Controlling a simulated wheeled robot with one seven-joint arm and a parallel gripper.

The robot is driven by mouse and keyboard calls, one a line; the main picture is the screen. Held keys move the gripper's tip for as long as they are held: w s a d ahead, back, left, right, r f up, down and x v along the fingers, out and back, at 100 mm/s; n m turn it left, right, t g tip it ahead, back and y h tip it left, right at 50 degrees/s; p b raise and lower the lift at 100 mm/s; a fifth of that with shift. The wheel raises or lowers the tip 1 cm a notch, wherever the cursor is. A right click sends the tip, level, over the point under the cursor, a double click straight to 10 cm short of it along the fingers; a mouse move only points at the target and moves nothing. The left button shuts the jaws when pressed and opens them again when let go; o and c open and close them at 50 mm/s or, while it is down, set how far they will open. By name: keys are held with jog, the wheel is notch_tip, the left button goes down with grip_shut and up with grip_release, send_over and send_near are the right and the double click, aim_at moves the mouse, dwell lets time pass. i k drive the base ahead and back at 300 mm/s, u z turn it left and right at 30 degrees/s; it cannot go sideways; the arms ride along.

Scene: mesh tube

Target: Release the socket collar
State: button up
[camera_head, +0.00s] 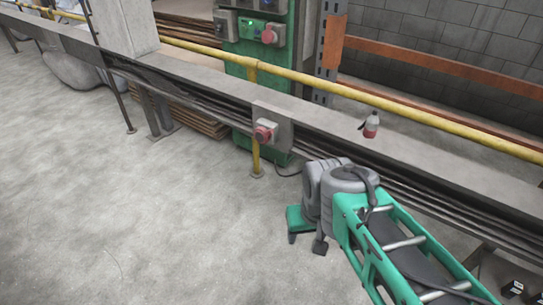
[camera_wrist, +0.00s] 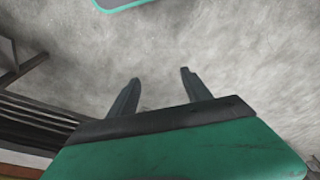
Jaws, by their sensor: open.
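A red round fitting (camera_head: 264,133) sits on a grey plate on the side of the long grey beam; it looks like the socket, but I cannot make out its collar. My gripper (camera_head: 306,243) hangs over the floor, in front of the beam and below and to the right of the red fitting, clear of it. In the wrist view, my gripper (camera_wrist: 160,76) has its two dark fingers spread apart. Only bare floor shows between them. The red fitting is not in the wrist view.
The grey beam (camera_head: 200,84) crosses the scene, with a yellow rail (camera_head: 400,112) behind it. A red and white bottle (camera_head: 371,126) stands on the beam. A green cabinet (camera_head: 256,56) with a red knob stands behind. The concrete floor (camera_head: 130,210) at left is clear.

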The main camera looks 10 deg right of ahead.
aim_at(268, 133)
jog(key=u, duration=0.55)
jog(key=i, duration=0.85)
jog(key=u, duration=0.3)
